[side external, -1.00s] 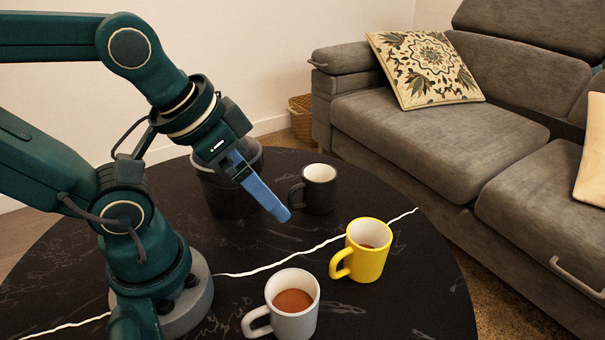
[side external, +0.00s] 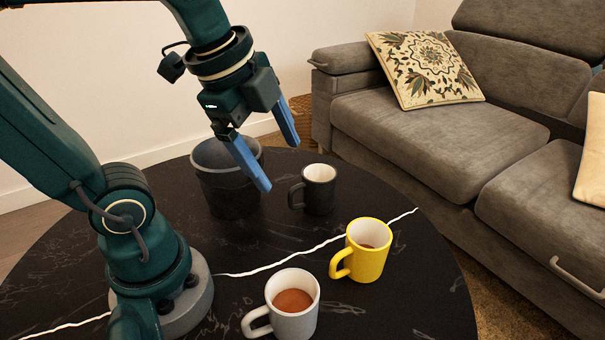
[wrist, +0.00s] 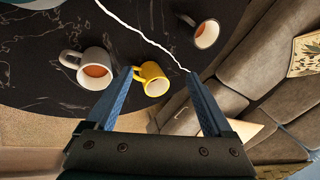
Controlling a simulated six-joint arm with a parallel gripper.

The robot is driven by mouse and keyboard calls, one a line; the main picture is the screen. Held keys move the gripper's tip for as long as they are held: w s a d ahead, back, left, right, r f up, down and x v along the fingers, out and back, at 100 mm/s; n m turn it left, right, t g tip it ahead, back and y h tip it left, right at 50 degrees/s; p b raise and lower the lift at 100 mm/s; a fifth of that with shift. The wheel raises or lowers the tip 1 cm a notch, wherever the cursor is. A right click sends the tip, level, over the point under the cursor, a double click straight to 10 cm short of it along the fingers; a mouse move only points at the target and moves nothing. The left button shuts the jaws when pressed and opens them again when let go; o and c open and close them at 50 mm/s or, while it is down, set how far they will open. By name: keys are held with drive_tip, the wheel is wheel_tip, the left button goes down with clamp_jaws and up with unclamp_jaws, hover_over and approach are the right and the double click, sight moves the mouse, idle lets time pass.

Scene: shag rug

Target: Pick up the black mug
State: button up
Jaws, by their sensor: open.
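The black mug (side external: 320,197) stands upright on the dark round table (side external: 215,312), with a pale inside and its handle toward the left. It also shows in the wrist view (wrist: 206,34), beyond the fingertips at the upper right. My gripper (side external: 279,166) is open and empty, its two blue fingers spread above the table to the upper left of the black mug and apart from it. In the wrist view the yellow mug (wrist: 152,82) appears between the fingers (wrist: 158,74).
A yellow mug (side external: 370,262) and a white mug (side external: 304,316), both with brown contents, stand toward the front. A dark bin (side external: 228,190) stands left of the black mug, below my gripper. A grey sofa (side external: 440,125) lies beyond the table.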

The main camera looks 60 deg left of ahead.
drive_tip(key=w+a+m+g, duration=0.2)
drive_tip(key=w+a+m, duration=0.1)
drive_tip(key=w+m, duration=0.25)
drive_tip(key=m+g, duration=0.2)
hover_over(298, 187)
wheel_tip(298, 187, down, 5)
wheel_tip(298, 187, down, 5)
drive_tip(key=shift+f, duration=3.5)
clamp_jaws()
